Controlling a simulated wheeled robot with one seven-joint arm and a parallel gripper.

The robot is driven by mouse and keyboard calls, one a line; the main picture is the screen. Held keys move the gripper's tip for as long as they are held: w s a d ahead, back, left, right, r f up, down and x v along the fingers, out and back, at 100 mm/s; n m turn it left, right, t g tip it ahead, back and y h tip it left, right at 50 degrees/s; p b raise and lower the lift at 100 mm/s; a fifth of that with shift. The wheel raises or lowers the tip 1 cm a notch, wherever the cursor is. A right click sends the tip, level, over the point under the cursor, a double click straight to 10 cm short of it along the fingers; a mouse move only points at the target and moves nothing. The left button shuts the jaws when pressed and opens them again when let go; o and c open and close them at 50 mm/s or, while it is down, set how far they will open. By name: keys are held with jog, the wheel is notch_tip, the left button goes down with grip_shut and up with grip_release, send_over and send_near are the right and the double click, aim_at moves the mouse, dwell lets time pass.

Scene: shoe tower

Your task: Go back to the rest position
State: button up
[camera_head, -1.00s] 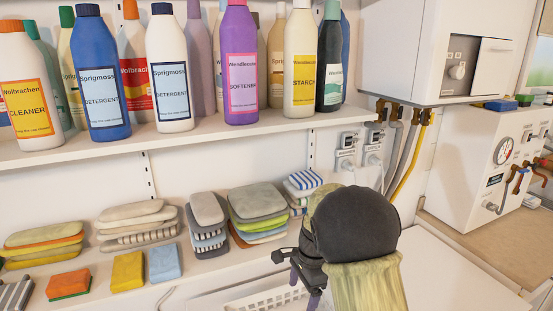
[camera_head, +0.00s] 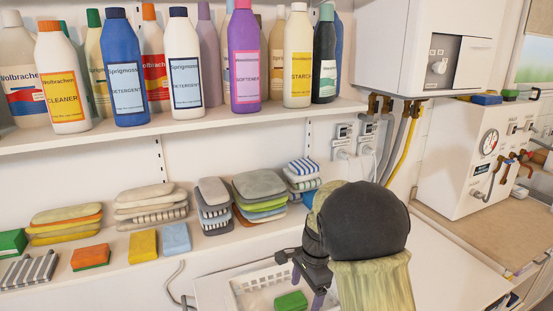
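My gripper (camera_head: 307,285) shows at the bottom centre, below my dark rounded arm joint and yellowish sleeve. Its two purple fingers are apart, with nothing seen held between them. It is above the right part of a white basket (camera_head: 240,284). A green sponge (camera_head: 291,301) shows in the basket, just left of the fingers. My arm hides the basket's right side.
A lower shelf (camera_head: 120,262) holds folded cloth stacks (camera_head: 260,190) and sponges (camera_head: 174,238). Detergent bottles (camera_head: 186,65) line the upper shelf (camera_head: 210,130). A white boiler (camera_head: 400,45), pipes and a gauge box (camera_head: 470,150) are at right. The white top (camera_head: 450,265) right of my arm is clear.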

jog(key=s+d+r+n+t, duration=0.1)
jog(key=s+d+n, duration=0.3)
jog(key=s+n, duration=0.2)
jog(key=s+d+r+n+t+h, duration=0.1)
jog(key=s+d+n+t, duration=0.1)
jog(key=s+n, duration=0.5)
jog(key=s+d, duration=0.1)
jog(key=s, duration=0.3)
jog(key=shift+d+h, duration=0.3)
jog(key=shift+d, duration=0.1)
jog(key=shift+r, duration=0.1)
